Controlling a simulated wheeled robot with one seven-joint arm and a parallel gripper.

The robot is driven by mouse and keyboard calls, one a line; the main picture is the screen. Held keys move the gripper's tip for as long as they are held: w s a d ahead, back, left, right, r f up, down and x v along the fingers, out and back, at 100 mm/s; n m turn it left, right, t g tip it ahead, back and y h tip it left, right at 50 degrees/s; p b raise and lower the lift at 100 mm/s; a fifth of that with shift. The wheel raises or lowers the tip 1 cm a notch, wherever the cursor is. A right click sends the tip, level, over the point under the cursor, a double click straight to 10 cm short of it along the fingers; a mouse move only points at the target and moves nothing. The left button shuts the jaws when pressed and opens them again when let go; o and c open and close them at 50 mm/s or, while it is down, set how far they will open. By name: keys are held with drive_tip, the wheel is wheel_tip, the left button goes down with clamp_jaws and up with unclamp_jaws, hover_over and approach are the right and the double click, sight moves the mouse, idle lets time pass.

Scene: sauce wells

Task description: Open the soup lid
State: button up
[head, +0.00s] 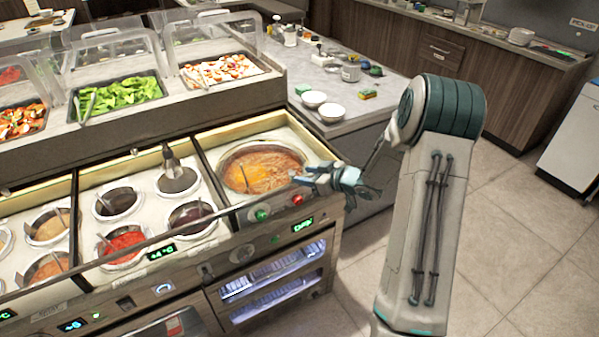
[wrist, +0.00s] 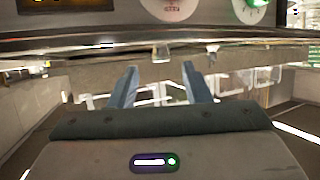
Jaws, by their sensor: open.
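The soup well (head: 263,170) is a round pot set in the right end of the counter, with orange-red soup showing in it. I cannot make out a separate lid over it; a clear one would be hard to see. My gripper (head: 300,179) is at the right front of the soup well, close to the counter's front edge. The wrist view shows its two blue-grey fingers (wrist: 160,75) apart with nothing between them. They point at the underside of the counter's front edge. Contact with the counter cannot be told.
A green button (head: 262,214) and a red button (head: 297,199) sit on the front panel beside my gripper. Sauce wells (head: 122,243) fill the counter to the left. White bowls (head: 332,113) stand on the side counter behind. The floor at right is clear.

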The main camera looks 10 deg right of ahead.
sight(295, 174)
drive_tip(key=x, duration=0.5)
drive_tip(key=shift+w, duration=0.1)
clamp_jaws()
